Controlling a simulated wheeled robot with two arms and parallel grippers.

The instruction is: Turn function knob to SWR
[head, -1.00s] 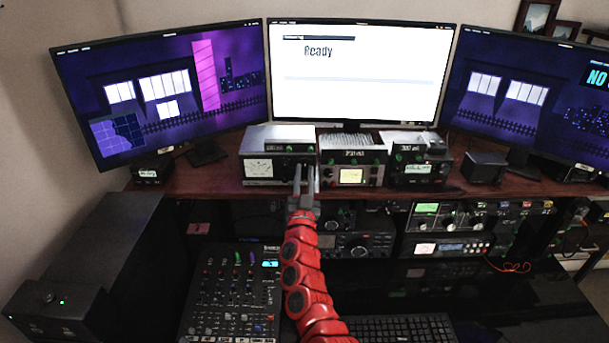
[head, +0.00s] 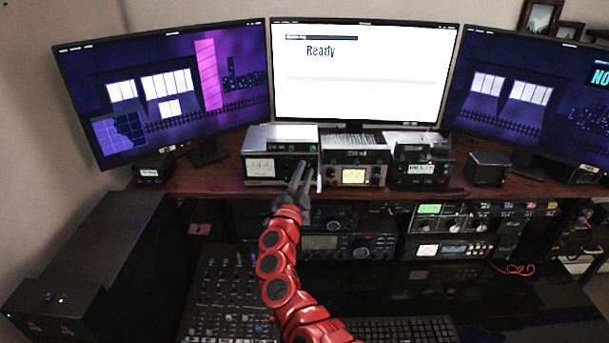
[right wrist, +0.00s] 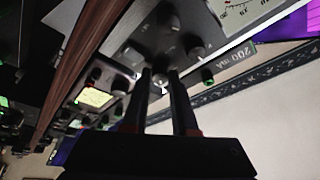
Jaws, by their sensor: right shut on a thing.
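The tuner (head: 261,169), a box with a white meter on its left and dark knobs on its right, stands on the wooden shelf below the left and middle monitors. My right gripper (head: 302,170) reaches its front from below. In the right wrist view, my right gripper (right wrist: 160,74) has its two dark fingers closed around a knob (right wrist: 160,78) low on the panel. Other knobs, such as one dark knob (right wrist: 131,57), sit close by. The fingers hide much of the held knob. I cannot read its label or pointer. My left gripper is not in view.
A second unit with a lit yellow meter (head: 353,176) stands just right of the tuner. A third unit (head: 420,170) is beyond it. The shelf edge (head: 220,190) runs below, over a mixer (head: 228,295) and radios. A keyboard (head: 400,330) lies in front.

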